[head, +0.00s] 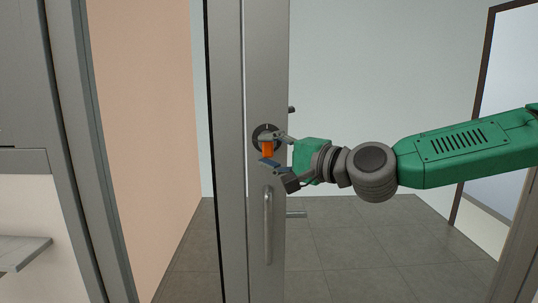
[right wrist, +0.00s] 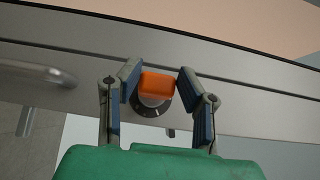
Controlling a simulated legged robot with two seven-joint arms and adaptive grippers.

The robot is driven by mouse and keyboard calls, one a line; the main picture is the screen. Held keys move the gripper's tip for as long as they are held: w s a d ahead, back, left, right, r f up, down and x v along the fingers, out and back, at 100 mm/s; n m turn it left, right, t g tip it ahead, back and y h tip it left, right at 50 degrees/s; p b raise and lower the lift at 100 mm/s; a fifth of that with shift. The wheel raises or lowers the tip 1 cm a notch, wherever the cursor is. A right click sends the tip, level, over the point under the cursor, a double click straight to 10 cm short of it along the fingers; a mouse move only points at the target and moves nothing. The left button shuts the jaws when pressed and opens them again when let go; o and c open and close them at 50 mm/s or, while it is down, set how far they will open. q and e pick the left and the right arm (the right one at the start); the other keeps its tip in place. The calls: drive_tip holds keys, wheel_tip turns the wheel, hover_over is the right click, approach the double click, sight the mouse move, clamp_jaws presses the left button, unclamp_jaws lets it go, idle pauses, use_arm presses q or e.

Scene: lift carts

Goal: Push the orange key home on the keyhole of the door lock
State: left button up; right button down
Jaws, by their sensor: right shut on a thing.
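The orange key (head: 267,148) is at the round dark door lock (head: 258,131) on the grey door frame. My right gripper (head: 268,150) is shut on the key, with a finger on either side of it. In the right wrist view the orange key (right wrist: 157,85) sits between the blue finger pads (right wrist: 160,84), in front of the lock's round plate (right wrist: 152,107). The keyhole is hidden behind the key, and I cannot tell how deep the key sits. My left gripper is not in view.
A grey shelf (head: 22,252) juts out at the lower left. The tiled floor (head: 370,245) behind the door is clear.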

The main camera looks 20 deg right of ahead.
drive_tip(key=shift+w+d+b, duration=0.25)
drive_tip(key=shift+w+b, duration=0.1)
drive_tip(key=shift+w, duration=0.55)
drive_tip(key=c, duration=1)
unclamp_jaws()
drive_tip(key=shift+s+d, duration=0.1)
drive_tip(key=shift+d, duration=0.05)
drive_tip(key=v, duration=1.1)
drive_tip(key=shift+s+d, duration=0.2)
drive_tip(key=shift+d, duration=0.1)
drive_tip(key=shift+a, duration=0.1)
